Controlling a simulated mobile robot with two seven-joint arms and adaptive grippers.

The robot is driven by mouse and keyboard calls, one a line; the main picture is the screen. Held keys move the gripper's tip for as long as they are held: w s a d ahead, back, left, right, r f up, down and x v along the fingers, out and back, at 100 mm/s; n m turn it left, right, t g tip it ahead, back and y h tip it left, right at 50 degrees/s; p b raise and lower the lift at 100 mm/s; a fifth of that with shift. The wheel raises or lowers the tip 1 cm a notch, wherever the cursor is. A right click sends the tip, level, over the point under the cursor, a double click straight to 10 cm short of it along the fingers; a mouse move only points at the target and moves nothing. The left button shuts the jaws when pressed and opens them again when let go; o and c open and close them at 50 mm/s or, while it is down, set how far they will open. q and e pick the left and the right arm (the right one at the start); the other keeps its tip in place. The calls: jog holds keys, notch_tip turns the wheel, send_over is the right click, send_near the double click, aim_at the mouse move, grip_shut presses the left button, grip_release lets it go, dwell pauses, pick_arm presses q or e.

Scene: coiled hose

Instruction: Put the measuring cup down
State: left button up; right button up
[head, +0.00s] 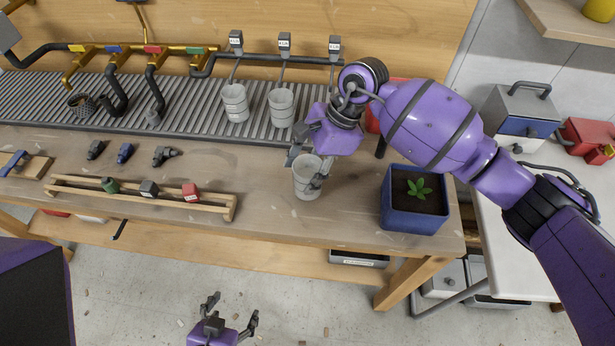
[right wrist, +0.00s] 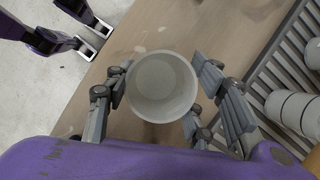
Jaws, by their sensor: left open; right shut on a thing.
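The measuring cup (head: 305,182) is a pale grey, upright vessel at the right part of the wooden workbench, left of the blue planter. My right gripper (head: 310,168) is shut on it, with fingers on both sides. In the right wrist view the cup (right wrist: 162,86) shows its open, empty mouth between my right gripper's fingers (right wrist: 165,98). I cannot tell whether its base touches the bench. My left gripper (head: 230,318) is open and empty, low in front of the bench over the floor.
Two similar cups (head: 235,102) (head: 281,107) hang over the ribbed drain rack (head: 190,105) behind. A blue planter (head: 412,215) with a seedling stands to the right. A wooden rack (head: 130,197) with coloured blocks lies left. Bare bench (head: 255,190) lies between rack and cup.

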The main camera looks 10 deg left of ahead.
jog(key=shift+w+f, duration=0.2)
jog(key=shift+f, duration=1.55)
jog(key=shift+f, duration=0.1)
jog(key=o, duration=0.9)
jog(key=shift+f, duration=0.15)
jog(key=o, duration=0.5)
jog(key=shift+c, duration=0.2)
jog(key=shift+r, duration=0.3)
jog(key=v, duration=1.2)
jog(key=shift+b, duration=0.4)
